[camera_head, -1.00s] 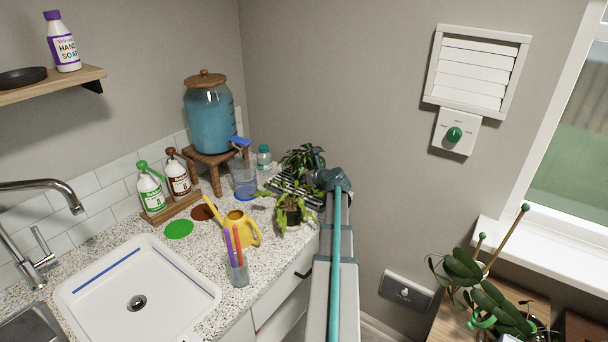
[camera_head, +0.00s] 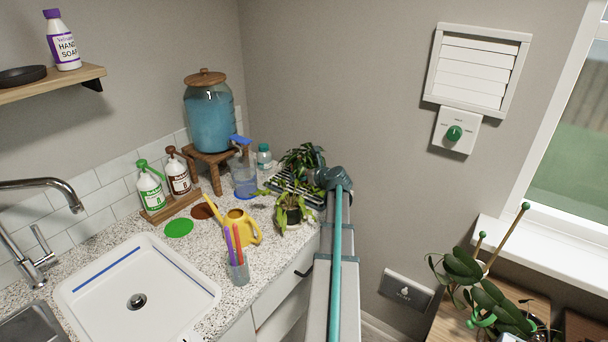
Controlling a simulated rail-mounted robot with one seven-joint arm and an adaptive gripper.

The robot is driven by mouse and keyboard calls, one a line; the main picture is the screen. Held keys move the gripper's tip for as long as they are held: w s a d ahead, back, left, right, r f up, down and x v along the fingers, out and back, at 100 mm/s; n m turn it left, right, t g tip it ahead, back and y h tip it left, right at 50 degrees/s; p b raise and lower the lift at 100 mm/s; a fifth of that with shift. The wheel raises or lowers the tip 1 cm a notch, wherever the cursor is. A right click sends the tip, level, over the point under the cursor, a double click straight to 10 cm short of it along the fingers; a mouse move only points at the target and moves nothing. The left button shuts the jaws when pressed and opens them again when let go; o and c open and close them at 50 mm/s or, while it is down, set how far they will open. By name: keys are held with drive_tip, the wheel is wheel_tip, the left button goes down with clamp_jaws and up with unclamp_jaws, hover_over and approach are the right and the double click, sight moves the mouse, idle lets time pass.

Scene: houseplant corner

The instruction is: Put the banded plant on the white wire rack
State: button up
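The white wire rack (camera_head: 281,184) lies on the counter near the corner, its bars partly covered by leaves. A bushy dark-green plant (camera_head: 299,158) shows at the rack's back; its pot is hidden. A trailing plant (camera_head: 291,207) in a dark pot with a pale stripe stands at the rack's front edge, near the counter's right edge. I cannot tell for certain which is the banded plant, or whether either pot rests on the rack. My gripper (camera_head: 318,155) is at the right side of the bushy plant. Its fingers are hidden or too small to tell whether they hold anything.
A yellow watering can (camera_head: 240,226), a pen cup (camera_head: 238,270) and a blue spray bottle (camera_head: 244,178) stand left of the plants. A small bottle (camera_head: 264,158) stands behind the rack. The sink (camera_head: 136,290) is front left. A staked plant (camera_head: 487,300) is at lower right.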

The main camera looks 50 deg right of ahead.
drive_tip(key=b+v, duration=0.1)
drive_tip(key=v, duration=1)
drive_tip(key=shift+s+a+r+b, duration=0.1)
drive_tip(key=shift+s+b, duration=0.1)
drive_tip(key=shift+b, duration=0.15)
